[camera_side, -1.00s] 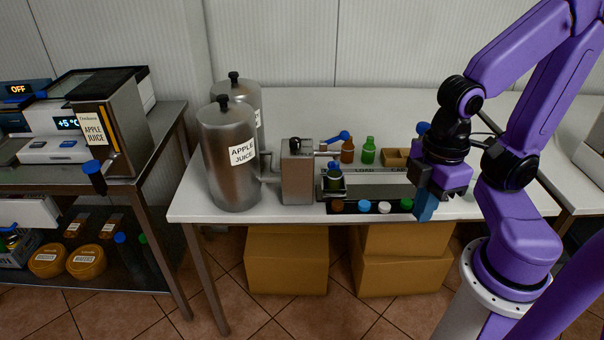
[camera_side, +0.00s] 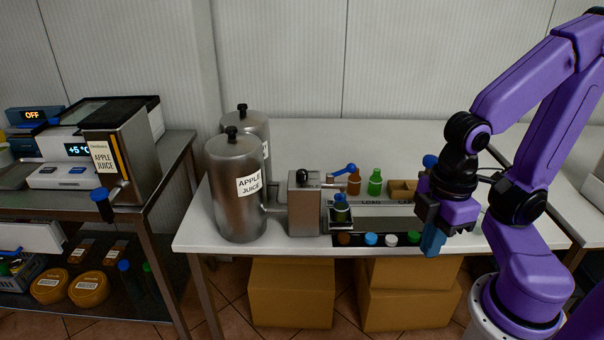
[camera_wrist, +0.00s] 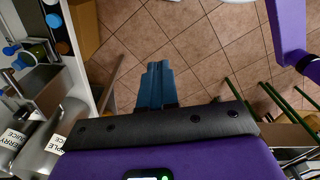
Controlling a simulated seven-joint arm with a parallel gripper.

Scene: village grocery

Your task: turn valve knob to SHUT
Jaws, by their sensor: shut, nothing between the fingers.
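A metal filling box (camera_side: 305,212) stands on the white table beside a steel tank labelled APPLE JUICE (camera_side: 235,205). A black knob (camera_side: 302,175) is on top of the box. A blue-handled lever (camera_side: 345,169) sticks out at its right. I cannot tell which of these is the valve knob, and no SHUT mark is readable. A small bottle (camera_side: 341,213) stands in front of the box's spout. My gripper (camera_side: 433,240) is shut and empty, pointing down at the table's front edge, well right of the box. Its blue fingers are together in the wrist view (camera_wrist: 157,84).
A dark strip with several coloured caps (camera_side: 371,239) lies between box and gripper. Brown (camera_side: 354,183) and green (camera_side: 375,183) bottles and a wooden tray (camera_side: 402,190) stand behind. Cardboard boxes (camera_side: 291,290) are under the table. A side bench (camera_side: 150,185) is at left.

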